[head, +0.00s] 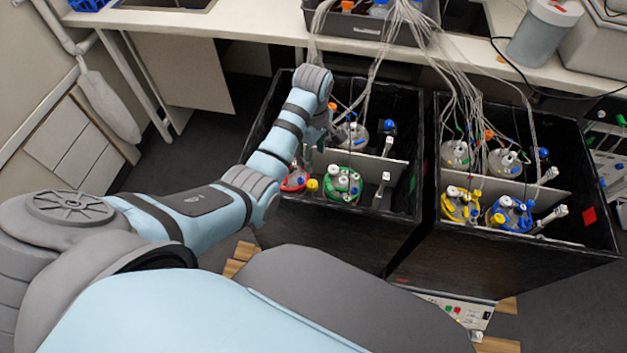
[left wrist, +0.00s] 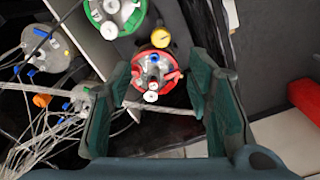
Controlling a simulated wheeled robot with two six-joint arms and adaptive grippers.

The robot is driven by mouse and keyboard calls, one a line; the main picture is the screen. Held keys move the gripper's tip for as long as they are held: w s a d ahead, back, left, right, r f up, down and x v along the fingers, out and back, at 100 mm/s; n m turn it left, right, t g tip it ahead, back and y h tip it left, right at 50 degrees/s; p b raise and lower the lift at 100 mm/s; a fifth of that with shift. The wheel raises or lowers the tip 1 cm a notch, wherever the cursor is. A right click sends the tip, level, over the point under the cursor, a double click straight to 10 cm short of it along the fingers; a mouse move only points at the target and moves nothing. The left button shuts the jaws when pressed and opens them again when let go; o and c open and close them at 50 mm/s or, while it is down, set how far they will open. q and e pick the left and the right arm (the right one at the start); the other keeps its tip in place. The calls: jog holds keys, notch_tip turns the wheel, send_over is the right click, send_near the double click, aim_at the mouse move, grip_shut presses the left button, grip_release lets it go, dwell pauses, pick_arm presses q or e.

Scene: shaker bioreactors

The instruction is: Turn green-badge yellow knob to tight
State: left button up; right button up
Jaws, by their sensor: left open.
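The green-ringed vessel (head: 342,185) stands in the left black box, and part of it shows at the top of the left wrist view (left wrist: 115,14). A yellow knob (head: 312,185) sits between it and the red-ringed vessel (head: 292,181). In the left wrist view, the yellow knob (left wrist: 160,38) is just beyond the red-ringed vessel (left wrist: 155,73); I cannot tell which vessel it belongs to. My left gripper (left wrist: 160,70) is open and empty, its fingers spread on either side of the red-ringed vessel in that view. In the head view it is partly hidden by my arm. My right gripper is not in view.
White partitions (head: 362,158) divide the left box (head: 350,232). Another black box (head: 520,255) with several vessels stands to the right. Many clear tubes hang from a grey bin (head: 345,25) on the bench (head: 260,25). Cables also lie left of the gripper in the left wrist view.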

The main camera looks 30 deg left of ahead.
aim_at(313, 184)
pick_arm(q)
notch_tip(313, 184, down, 14)
jog(key=b, duration=0.4)
jog(key=shift+r, duration=0.25)
jog(key=shift+c, duration=0.2)
jog(key=shift+r, duration=0.1)
grip_shut()
